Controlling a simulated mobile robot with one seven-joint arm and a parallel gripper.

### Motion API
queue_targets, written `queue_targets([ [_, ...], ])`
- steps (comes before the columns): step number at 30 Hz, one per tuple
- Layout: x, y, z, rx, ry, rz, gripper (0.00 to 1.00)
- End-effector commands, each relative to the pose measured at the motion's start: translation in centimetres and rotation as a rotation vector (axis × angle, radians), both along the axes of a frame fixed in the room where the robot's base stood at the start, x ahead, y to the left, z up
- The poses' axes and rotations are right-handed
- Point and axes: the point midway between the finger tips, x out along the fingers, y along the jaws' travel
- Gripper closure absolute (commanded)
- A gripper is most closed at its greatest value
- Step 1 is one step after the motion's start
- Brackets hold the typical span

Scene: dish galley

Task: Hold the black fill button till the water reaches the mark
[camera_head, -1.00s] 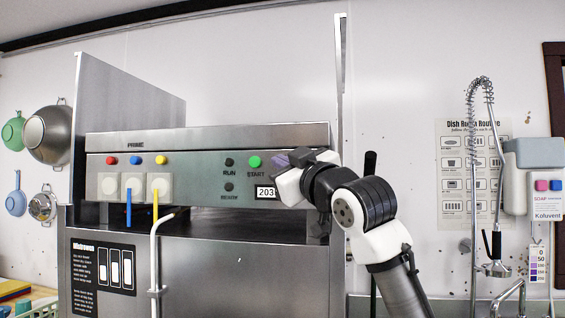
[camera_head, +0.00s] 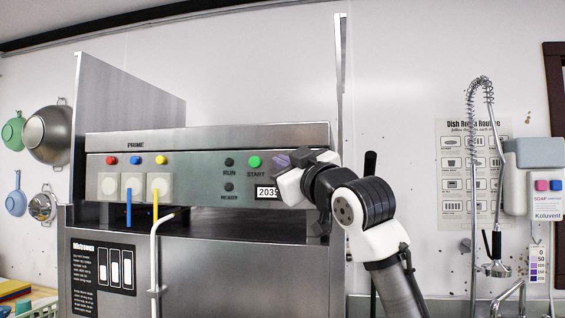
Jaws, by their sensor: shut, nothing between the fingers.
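My gripper (camera_head: 281,162) is shut and empty. It is in front of the right end of the steel machine's control panel (camera_head: 205,190), just right of the green START button (camera_head: 254,161). Its fingers point at the panel; I cannot tell whether they touch it. No black button labelled fill shows; my gripper and wrist hide the panel's right end. Two small dark round parts, one by RUN (camera_head: 229,162) and one by READY (camera_head: 229,187), sit left of START. A numeric display (camera_head: 267,192), partly covered by my gripper, reads about 2035. No water or level mark can be made out.
Red (camera_head: 111,160), blue (camera_head: 135,160) and yellow (camera_head: 160,160) buttons sit on the panel's left. A white pipe (camera_head: 154,255) rises before the machine. A spray hose (camera_head: 489,130) and soap dispenser (camera_head: 534,180) are at the right. The wall between is mostly free.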

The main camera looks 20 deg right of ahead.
Motion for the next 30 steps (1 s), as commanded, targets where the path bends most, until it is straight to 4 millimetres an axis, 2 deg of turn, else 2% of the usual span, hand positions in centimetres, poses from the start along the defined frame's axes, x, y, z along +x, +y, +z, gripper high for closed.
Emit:
queue_targets([
  [30, 0.82, -0.58, -0.01, 0.001, 0.001, 0.0, 1.0],
])
